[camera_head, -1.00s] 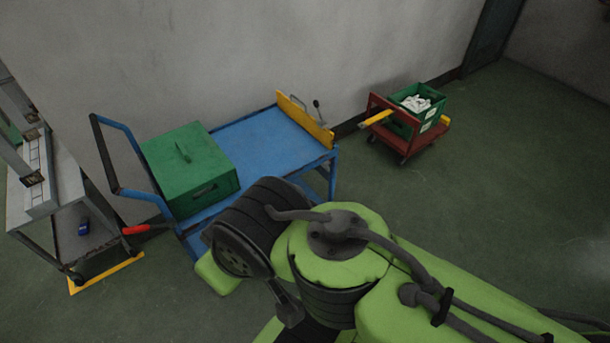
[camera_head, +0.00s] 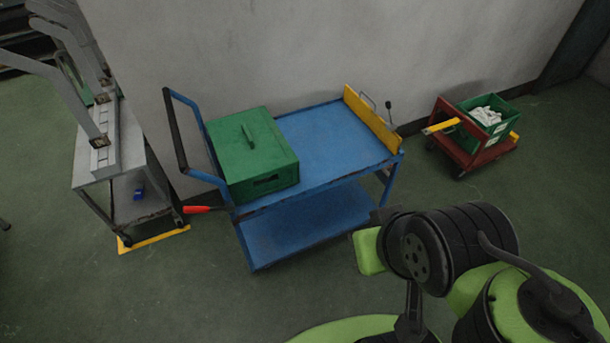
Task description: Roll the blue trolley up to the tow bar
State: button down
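The blue trolley (camera_head: 330,142) stands along the wall in the middle of the head view, with an upper and a lower deck. Its push handle (camera_head: 175,132) is at the left end. A green lidded box (camera_head: 265,165) sits on the upper deck near the handle. A yellow end plate (camera_head: 371,118) stands at the right end. A yellow bar (camera_head: 441,126) sticks out from the red cart (camera_head: 466,156) towards the blue trolley, with a gap between them. It looks like the tow bar. My arm shows at the lower right; my gripper is not visible.
A green crate (camera_head: 478,138) with white items rides on the red cart. A grey metal stand (camera_head: 125,150) is left of the trolley, with a yellow floor strip (camera_head: 155,240) by its base. A red-handled lever (camera_head: 197,210) lies between stand and trolley. The front-left floor is clear.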

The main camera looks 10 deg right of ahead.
aim_at(333, 147)
jog(key=i+j, duration=0.25)
jog(key=j, duration=0.25)
jog(key=i+j, duration=0.2)
jog(key=j, duration=0.25)
jog(key=i+j, duration=0.25)
jog(key=j, duration=0.25)
jog(key=i+j, duration=0.25)
jog(key=j, duration=0.25)
jog(key=i+j+u, duration=0.1)
jog(key=j, duration=0.35)
jog(key=i+j, duration=0.35)
jog(key=j, duration=0.15)
jog(key=i+j, duration=0.25)
jog(key=j, duration=0.2)
jog(key=i+j, duration=0.25)
jog(key=j, duration=0.2)
